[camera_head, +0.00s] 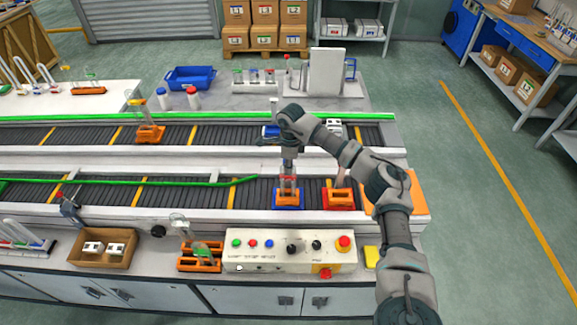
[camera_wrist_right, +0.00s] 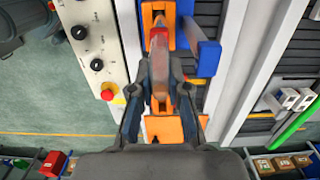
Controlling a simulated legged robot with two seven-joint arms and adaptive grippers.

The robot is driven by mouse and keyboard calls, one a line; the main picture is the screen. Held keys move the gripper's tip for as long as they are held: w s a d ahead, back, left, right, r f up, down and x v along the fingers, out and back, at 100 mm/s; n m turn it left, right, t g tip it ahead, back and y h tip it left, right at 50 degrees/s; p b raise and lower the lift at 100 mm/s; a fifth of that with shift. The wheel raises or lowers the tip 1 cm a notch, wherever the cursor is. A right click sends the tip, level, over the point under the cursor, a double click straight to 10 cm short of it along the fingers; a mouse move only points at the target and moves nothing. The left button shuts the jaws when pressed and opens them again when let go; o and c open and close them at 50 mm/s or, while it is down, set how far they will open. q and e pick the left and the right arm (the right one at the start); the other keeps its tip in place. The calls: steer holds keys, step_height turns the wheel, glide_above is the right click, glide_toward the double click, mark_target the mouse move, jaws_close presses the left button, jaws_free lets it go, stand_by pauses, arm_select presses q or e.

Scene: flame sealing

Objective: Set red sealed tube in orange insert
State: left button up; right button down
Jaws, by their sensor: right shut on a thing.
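My right gripper (camera_head: 288,163) points down over the near conveyor, shut on a clear tube with red in it. The tube also shows between the gripper's fingers in the right wrist view, with its red part (camera_wrist_right: 158,38) toward the orange insert (camera_wrist_right: 154,15). In the head view the tube stands roughly upright over the orange insert on its blue base (camera_head: 288,200). I cannot tell whether its lower end is seated in the insert or just above it. My left gripper is not in view.
A red-orange holder (camera_head: 339,199) stands just right of the blue base. A control box (camera_head: 290,251) with buttons lies in front. Another orange holder (camera_head: 150,134) sits on the far conveyor. An orange plate (camera_head: 408,190) is at the right end.

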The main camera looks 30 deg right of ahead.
steer(key=shift+f, duration=0.15)
steer(key=c, duration=1.1)
jaws_free()
steer(key=shift+o, duration=0.2)
steer(key=shift+r, duration=0.35)
step_height(320, 180, up, 11)
steer(key=shift+d, duration=0.25)
steer(key=shift+r, duration=0.15)
